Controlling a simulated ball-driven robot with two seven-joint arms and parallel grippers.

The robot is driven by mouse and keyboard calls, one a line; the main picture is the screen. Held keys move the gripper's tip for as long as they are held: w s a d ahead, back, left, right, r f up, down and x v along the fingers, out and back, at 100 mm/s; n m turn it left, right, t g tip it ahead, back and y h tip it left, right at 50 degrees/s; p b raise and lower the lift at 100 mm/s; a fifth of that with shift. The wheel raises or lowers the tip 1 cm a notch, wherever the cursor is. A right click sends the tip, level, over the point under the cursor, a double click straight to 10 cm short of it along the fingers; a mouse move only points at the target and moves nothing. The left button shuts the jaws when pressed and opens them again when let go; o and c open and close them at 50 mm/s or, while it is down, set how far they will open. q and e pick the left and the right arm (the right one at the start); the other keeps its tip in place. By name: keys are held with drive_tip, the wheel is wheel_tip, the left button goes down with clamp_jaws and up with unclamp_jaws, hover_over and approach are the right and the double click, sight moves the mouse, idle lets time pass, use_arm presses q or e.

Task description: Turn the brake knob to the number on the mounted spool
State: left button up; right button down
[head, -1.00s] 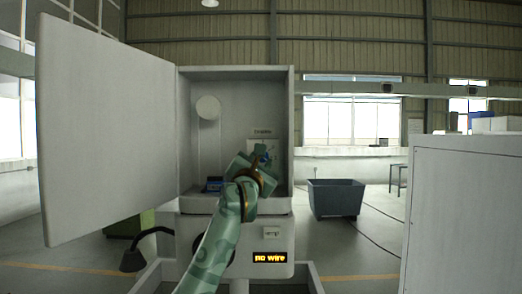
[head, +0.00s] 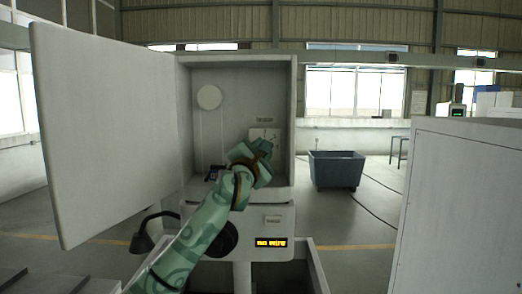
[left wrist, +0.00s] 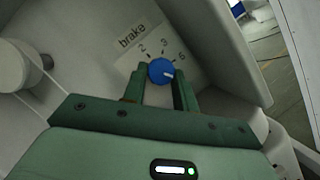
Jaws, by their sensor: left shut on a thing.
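The blue brake knob (left wrist: 160,70) sits on a pale plate marked "brake", with the numbers 2, 3 and 6 around it. Its white pointer line points right in the left wrist view, a little below the 6. My left gripper (left wrist: 159,88) has a finger on each side of the knob and is shut on it. In the head view the left gripper (head: 266,146) reaches into the open cabinet and hides the knob. The mounted spool (head: 209,97) is a pale disc on the cabinet's back wall; it also shows in the left wrist view (left wrist: 14,66). I cannot read a number on it.
The cabinet door (head: 105,135) stands open at the left. A display (head: 271,243) below reads "no wire". A small dark and blue object (head: 212,174) lies on the cabinet floor. A grey bin (head: 337,169) and a large pale cabinet (head: 465,210) stand to the right.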

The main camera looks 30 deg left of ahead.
use_arm(q)
drive_tip(key=o, duration=1)
drive_tip(key=shift+c, duration=0.2)
drive_tip(key=b+v, duration=0.5)
drive_tip(key=v, duration=1.1)
drive_tip(key=shift+s+d, duration=0.1)
